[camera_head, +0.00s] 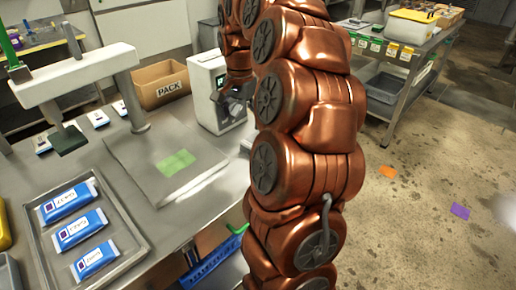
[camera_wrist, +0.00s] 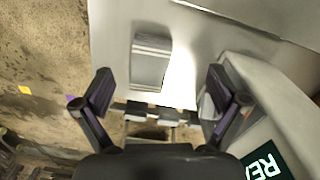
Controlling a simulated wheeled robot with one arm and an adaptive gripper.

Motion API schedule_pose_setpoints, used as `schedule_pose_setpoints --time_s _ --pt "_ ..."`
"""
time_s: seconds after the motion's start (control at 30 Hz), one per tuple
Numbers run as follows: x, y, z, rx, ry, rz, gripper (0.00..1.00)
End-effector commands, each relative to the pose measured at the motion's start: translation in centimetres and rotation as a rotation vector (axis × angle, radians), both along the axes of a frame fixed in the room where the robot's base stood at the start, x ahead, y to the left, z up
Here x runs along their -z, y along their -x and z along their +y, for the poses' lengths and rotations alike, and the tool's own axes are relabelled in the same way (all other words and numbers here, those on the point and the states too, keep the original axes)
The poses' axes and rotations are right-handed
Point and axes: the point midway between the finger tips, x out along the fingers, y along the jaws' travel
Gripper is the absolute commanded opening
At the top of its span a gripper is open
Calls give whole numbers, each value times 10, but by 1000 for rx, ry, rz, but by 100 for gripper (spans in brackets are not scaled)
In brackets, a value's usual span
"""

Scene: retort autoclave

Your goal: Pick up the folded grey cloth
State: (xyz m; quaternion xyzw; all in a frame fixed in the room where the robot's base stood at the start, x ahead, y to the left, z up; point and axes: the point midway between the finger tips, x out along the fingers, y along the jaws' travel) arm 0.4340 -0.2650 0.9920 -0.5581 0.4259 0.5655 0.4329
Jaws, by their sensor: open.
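In the wrist view, a grey folded rectangle that looks like the cloth (camera_wrist: 150,62) lies flat on the pale metal table top (camera_wrist: 205,35). My gripper (camera_wrist: 159,90) is open, with its dark fingers spread to the left and right. The cloth is seen in the gap between them, towards the top of the picture, and nothing is gripped. In the head view, my gripper (camera_head: 232,97) is partly hidden by my copper arm, in front of a white machine. I cannot make out the cloth in the head view.
The white machine (camera_head: 206,88) stands close to my gripper; its green display (camera_wrist: 266,165) shows in the wrist view. A PACK box (camera_head: 160,85) is behind. A tray (camera_head: 133,252) with blue pouches is at the left. A cart (camera_head: 400,60) stands back right.

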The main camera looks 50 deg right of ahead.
Motion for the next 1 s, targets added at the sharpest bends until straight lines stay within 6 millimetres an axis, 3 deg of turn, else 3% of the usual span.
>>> schedule_pose_setpoints --time_s 0.03,0.1,0.3,1.0 --pt "8 -2 -19 63 4 0 97" --pt "12 -1 -37 133 7 -1 97" --pt "18 0 -63 233 13 2 97" --pt "64 6 -60 234 11 5 97"
